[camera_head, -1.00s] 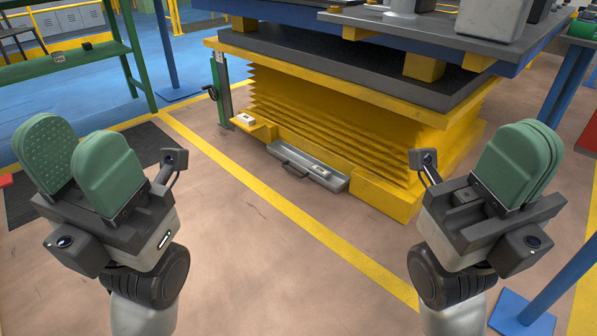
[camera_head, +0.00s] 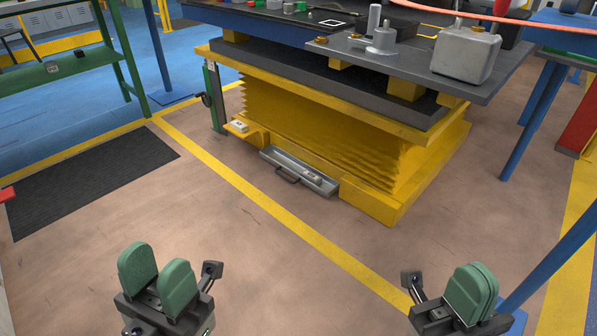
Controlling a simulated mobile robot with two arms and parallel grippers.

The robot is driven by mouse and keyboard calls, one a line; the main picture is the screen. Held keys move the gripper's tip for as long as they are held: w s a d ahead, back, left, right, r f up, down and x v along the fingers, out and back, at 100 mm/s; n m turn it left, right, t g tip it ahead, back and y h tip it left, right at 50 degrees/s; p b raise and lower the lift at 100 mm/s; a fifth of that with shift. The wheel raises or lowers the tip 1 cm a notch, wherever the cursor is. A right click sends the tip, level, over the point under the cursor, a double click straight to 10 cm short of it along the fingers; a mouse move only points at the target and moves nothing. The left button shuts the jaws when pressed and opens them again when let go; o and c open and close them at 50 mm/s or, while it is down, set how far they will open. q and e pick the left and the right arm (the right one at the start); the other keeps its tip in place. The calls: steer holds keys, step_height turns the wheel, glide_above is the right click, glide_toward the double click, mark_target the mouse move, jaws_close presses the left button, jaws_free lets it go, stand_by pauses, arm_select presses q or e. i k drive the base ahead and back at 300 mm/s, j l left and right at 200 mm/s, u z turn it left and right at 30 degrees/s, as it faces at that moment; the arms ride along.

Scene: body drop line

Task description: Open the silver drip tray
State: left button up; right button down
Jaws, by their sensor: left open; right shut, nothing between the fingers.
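The silver drip tray (camera_head: 319,184) is a shallow grey tray low at the base of the yellow lift table, near the floor. A dark handle (camera_head: 287,175) is on its front side, and a small light object (camera_head: 312,174) lies inside it toward the right. My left gripper (camera_head: 157,278) is open and empty at the lower left, well apart from the tray. My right gripper (camera_head: 472,294) is shut and empty at the lower right, also apart from the tray. The lower parts of both grippers are cut off by the picture's bottom edge.
The yellow lift table (camera_head: 310,130) with bellows sides carries a grey plate with metal parts above the tray. A green post (camera_head: 213,97) stands at its left. A yellow floor line (camera_head: 270,205) runs before the tray. The brown floor between me and the tray is clear.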

mark_target(289, 163)
steer(key=i+j+z, duration=0.15)
steer(key=z, duration=0.25)
steer(key=i+j+z, duration=0.15)
steer(key=z, duration=0.25)
steer(key=i+j+z, duration=0.1)
steer(key=j+z, duration=0.3)
steer(key=i+j+z, duration=0.15)
steer(key=j, duration=0.4)
steer(key=i+j+z, duration=0.1)
steer(key=j, duration=0.5)
steer(key=i+j+z, duration=0.15)
steer(key=j, duration=0.45)
steer(key=i+j+z, duration=0.15)
steer(key=j, duration=0.45)
steer(key=j+z, duration=0.1)
steer(key=j, duration=0.95)
steer(key=i+j, duration=0.15)
steer(key=j, duration=0.35)
